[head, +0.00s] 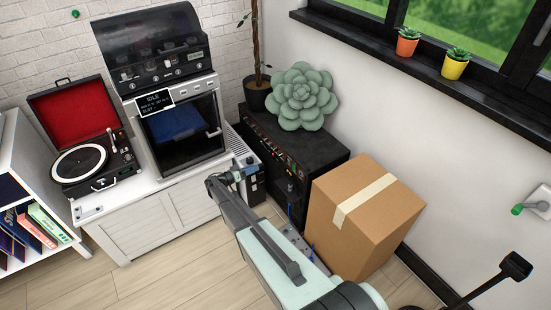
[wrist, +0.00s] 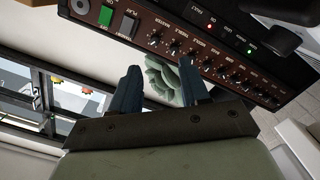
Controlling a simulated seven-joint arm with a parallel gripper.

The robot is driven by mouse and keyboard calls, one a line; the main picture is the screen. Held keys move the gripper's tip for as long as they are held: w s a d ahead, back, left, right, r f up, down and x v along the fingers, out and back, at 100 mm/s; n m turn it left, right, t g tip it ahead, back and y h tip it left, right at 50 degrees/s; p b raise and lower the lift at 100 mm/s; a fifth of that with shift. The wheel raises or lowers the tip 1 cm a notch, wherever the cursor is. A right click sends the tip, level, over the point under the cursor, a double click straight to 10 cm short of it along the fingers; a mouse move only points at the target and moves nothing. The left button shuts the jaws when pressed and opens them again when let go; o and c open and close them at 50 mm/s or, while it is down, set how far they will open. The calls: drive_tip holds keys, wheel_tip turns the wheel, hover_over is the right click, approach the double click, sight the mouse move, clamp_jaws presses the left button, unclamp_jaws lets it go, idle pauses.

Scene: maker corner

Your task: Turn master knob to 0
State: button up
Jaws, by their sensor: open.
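The master knob (wrist: 155,38) is a small dark knob at the left end of the knob row in the wrist view, by a label that seems to read MASTER. Its pointer is too small to read. The knob sits on the brown panel of the black amplifier (head: 312,145); this panel also shows in the wrist view (wrist: 212,52). My gripper (wrist: 161,65) is open and empty. Its two dark fingers are apart, with tips just below the knob row in the picture, not visibly touching a knob. In the head view my gripper (head: 238,174) is in front of the amplifier.
Several similar knobs follow to the right; a green switch (wrist: 105,15) is to the left. A green succulent cushion (head: 301,96) lies on the amplifier. A cardboard box (head: 365,215) stands close beside it. A glass-fronted machine (head: 183,130) and turntable (head: 88,160) stand on the left cabinet.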

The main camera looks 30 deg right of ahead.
drive_tip(key=m, duration=0.6)
approach(281, 155)
drive_tip(key=d, duration=0.7)
drive_tip(key=shift+w+f, duration=0.3)
drive_tip(key=shift+f, duration=0.15)
drive_tip(key=shift+d, duration=0.15)
drive_tip(key=shift+c, duration=0.4)
clamp_jaws()
